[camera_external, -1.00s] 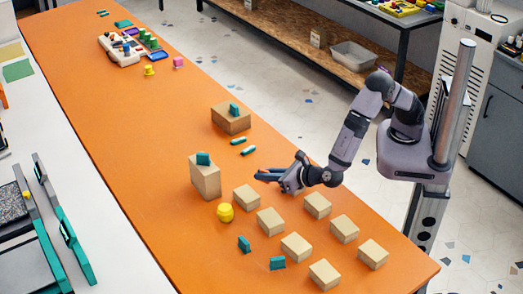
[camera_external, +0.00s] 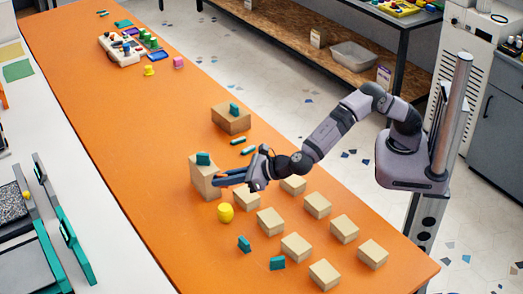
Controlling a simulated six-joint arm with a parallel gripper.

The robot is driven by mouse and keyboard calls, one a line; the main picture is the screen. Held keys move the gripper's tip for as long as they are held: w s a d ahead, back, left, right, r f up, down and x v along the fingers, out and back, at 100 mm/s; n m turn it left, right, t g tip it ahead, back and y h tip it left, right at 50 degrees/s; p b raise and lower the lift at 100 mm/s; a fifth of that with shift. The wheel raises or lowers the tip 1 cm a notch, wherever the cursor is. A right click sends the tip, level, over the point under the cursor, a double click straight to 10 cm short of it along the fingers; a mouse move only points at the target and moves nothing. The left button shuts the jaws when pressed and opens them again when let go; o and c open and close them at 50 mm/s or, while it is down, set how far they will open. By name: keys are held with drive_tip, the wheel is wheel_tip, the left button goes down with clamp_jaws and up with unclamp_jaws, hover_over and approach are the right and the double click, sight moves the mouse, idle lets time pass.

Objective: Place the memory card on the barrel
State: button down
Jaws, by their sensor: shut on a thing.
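A yellow barrel (camera_external: 225,213) stands upright on the orange table, just right of and nearer than the tall tan block (camera_external: 205,182). My gripper (camera_external: 216,178) is above the table, pointing left, with its dark blue fingers above the barrel and close beside the tall block in the picture. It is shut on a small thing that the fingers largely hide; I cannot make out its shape. I cannot single out a memory card elsewhere. Whether the fingers touch the tall block I cannot tell.
A teal piece (camera_external: 203,159) is on the tall block, another (camera_external: 234,109) on a wide block (camera_external: 231,121). Several low tan blocks (camera_external: 297,246) stand to the right. Teal pieces (camera_external: 244,243) lie in front. The orange table (camera_external: 130,130) is clear at left.

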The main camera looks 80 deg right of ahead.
sight(227, 208)
drive_tip(key=shift+f, duration=4.2)
drive_tip(key=shift+f, duration=0.15)
drive_tip(key=c, duration=1.8)
unclamp_jaws()
drive_tip(key=shift+r, duration=0.2)
drive_tip(key=shift+s, duration=0.3)
drive_tip(key=b+v, duration=0.1)
drive_tip(key=v, duration=1)
drive_tip(key=shift+s+r+b, duration=0.15)
drive_tip(key=shift+b, duration=0.15)
